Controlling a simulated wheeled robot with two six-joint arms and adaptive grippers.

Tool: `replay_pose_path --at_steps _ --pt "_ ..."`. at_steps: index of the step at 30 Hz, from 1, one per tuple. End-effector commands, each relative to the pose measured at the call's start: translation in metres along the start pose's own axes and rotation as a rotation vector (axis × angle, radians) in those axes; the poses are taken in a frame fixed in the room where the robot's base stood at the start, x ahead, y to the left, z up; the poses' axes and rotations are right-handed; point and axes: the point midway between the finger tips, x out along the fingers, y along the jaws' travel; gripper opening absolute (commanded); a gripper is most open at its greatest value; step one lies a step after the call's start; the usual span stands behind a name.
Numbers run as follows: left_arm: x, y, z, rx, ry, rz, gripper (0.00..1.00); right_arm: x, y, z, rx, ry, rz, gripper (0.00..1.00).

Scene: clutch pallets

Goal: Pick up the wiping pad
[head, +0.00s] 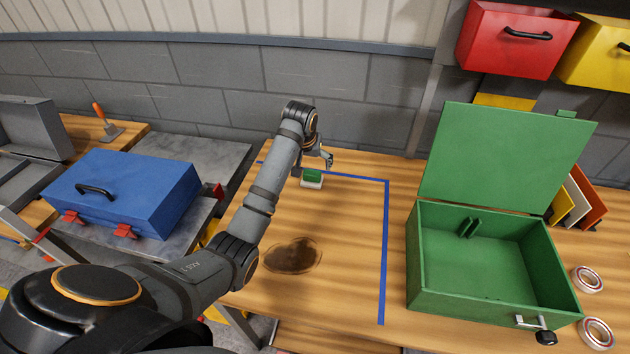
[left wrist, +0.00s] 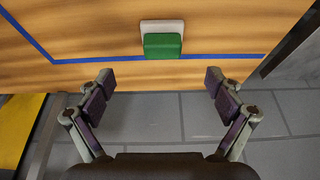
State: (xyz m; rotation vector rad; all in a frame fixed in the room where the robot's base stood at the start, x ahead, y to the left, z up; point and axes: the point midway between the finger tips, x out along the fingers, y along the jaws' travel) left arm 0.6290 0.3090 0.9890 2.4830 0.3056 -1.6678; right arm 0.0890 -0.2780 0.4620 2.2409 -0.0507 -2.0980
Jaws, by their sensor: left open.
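The wiping pad (head: 312,177) has a green block on a white base. It lies on the wooden table near its back edge, by the blue tape line. In the left wrist view the pad (left wrist: 162,44) is ahead of the fingers, centred between them. My left gripper (head: 328,158) is above and just beyond the pad in the head view. Its two fingers (left wrist: 158,78) are spread wide with nothing between them. My right gripper does not show in either view.
A dark stain (head: 293,256) marks the table inside the blue tape (head: 384,250). An open green box (head: 485,255) stands to the right, with tape rolls (head: 588,279) beside it. A closed blue case (head: 125,190) sits on the left. The wall (head: 210,85) is close behind.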

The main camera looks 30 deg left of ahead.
Motion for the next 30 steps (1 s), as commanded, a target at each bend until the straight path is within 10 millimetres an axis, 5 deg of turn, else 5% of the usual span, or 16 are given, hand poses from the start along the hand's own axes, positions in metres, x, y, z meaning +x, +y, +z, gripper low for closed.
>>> replay_pose_path --at_steps 7,30 --pt "0.023 0.000 0.000 0.000 -0.005 0.000 0.92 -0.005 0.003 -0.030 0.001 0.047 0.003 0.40" --pt "0.104 -0.002 -0.003 0.000 0.000 0.001 0.92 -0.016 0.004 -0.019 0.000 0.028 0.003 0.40"
